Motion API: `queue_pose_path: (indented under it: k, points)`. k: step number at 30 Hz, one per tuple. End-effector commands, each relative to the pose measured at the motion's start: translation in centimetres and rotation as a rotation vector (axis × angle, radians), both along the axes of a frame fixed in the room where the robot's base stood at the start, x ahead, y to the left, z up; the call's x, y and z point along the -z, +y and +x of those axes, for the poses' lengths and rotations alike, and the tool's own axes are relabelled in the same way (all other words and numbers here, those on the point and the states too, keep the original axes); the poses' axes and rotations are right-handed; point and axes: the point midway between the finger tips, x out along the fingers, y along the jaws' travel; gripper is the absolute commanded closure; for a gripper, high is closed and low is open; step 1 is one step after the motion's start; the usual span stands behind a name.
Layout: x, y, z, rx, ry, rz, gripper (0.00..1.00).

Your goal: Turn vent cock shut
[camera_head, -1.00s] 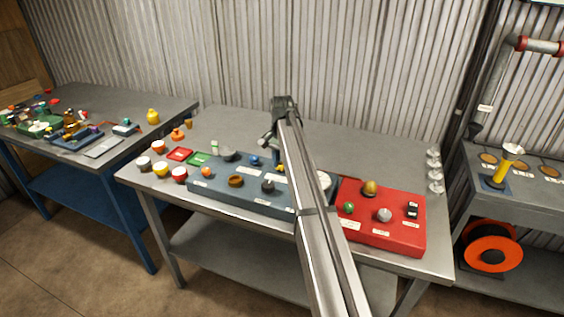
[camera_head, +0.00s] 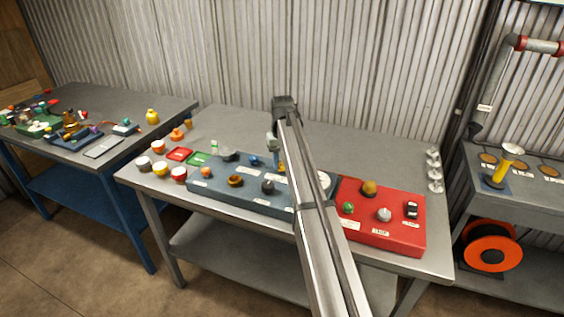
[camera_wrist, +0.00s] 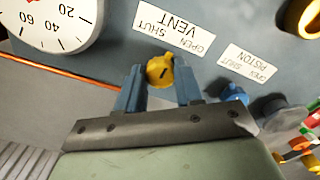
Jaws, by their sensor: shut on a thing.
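The vent cock (camera_wrist: 160,68) is a yellow knob with a dark line on its face, on a blue-grey panel. It shows in the wrist view beside an upside-down label (camera_wrist: 175,35) reading VENT, SHUT and OPEN. My gripper (camera_wrist: 158,80) has its two blue fingers on either side of the knob and is shut on it. I cannot tell surely which word the knob's mark faces.
A white dial gauge (camera_wrist: 50,22) sits close to the knob. A blue piston knob (camera_wrist: 233,92) is beside my finger on the other side. A red box (camera_head: 372,235) with several controls stands right of the panel. Cups (camera_head: 161,170) stand at the left.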

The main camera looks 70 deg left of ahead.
Motion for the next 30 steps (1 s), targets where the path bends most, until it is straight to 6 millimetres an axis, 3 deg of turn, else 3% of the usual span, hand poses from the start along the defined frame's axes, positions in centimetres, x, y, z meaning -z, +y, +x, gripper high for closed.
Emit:
queue_pose_path:
  k: [18,30]
  points:
    - [-0.04,0.01,0.17,-0.568,0.0,0.0,0.95]
    - [-0.04,0.05,0.21,-0.799,0.0,0.0,0.95]
